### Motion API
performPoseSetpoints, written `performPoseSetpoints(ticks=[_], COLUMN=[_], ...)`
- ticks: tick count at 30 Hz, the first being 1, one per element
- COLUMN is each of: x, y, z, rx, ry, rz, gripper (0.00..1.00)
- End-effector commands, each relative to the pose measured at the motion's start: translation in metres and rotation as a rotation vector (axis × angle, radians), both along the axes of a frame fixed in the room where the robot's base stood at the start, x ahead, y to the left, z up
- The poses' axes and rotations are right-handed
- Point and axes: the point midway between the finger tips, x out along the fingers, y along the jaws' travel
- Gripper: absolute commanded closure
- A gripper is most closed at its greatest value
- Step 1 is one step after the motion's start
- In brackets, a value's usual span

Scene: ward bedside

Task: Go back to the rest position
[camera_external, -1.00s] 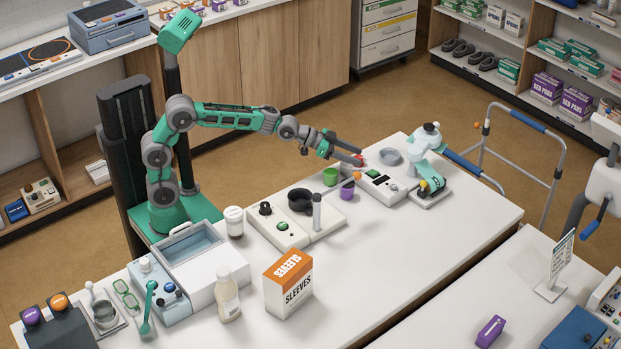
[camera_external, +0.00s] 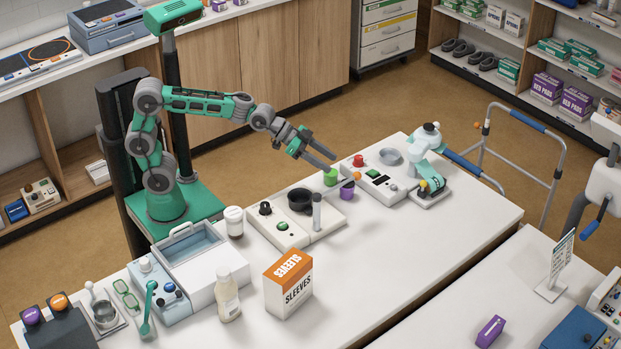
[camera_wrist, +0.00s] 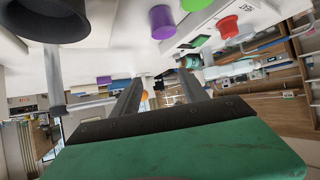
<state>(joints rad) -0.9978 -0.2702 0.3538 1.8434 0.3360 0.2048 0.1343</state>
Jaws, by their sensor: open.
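My gripper (camera_external: 326,160) is open and empty in the external view. It hangs in the air above the back edge of the white table, over the green cup. My arm is bent, with its elbow raised near my column. In the wrist view my two dark fingers (camera_wrist: 158,98) stand apart with nothing between them. The green cup (camera_external: 331,177) and the purple cup (camera_external: 347,190) stand on the table below the gripper. The purple cup also shows in the wrist view (camera_wrist: 163,22).
A device with a red button (camera_external: 358,160) stands right of the gripper. A panel with a black bowl (camera_external: 299,199) stands to the left. A white jar (camera_external: 234,222), a bottle (camera_external: 228,297) and the Sleeves box (camera_external: 288,283) are nearer the front. The table's right front is clear.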

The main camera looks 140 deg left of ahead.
Motion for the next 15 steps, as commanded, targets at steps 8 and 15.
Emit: performPoseSetpoints(ticks=[8, 15], x=[0.022, -0.056], y=[-0.237, -0.384], z=[0.119, 0.176], rx=[-0.121, -0.171], ry=[0.245, 0.483], rz=[-0.316, -0.541], gripper=[0.48, 0.48])
